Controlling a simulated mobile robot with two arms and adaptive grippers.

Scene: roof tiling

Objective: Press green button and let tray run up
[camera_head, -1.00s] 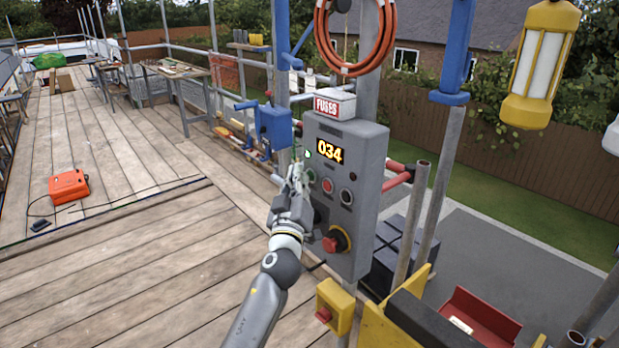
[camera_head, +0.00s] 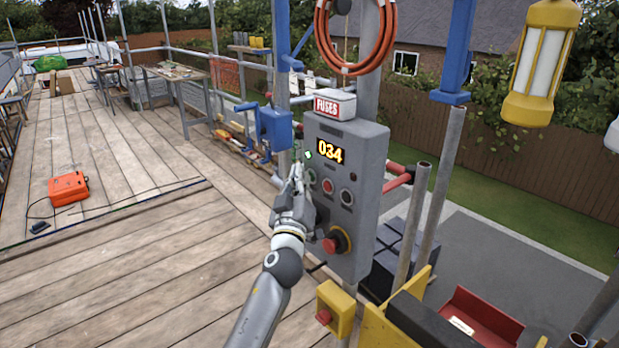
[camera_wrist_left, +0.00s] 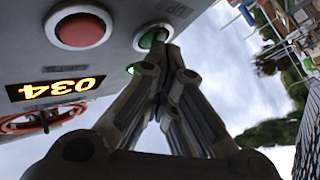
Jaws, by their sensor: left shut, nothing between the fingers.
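The grey control box (camera_head: 345,215) stands on a post, its display (camera_head: 330,150) reading 034. The green button (camera_wrist_left: 152,36), beside a label reading UP, shows in the left wrist view. My left gripper (camera_head: 297,172) is shut and empty. Its fingertips are at the green button and cover part of it; whether they touch it or it is pushed in, I cannot tell. A small lit green lamp (camera_head: 308,155) is above the buttons. A red tray-like thing (camera_head: 481,318) lies at the lower right; I cannot tell if it is the task's tray. My right gripper is not in view.
A red button (camera_head: 328,186) is close beside the green one. A red knob (camera_head: 331,244) sits lower on the box, and a yellow box with a red button (camera_head: 336,308) is below. An orange hose (camera_head: 352,70) hangs above. The plank deck at left is mostly clear.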

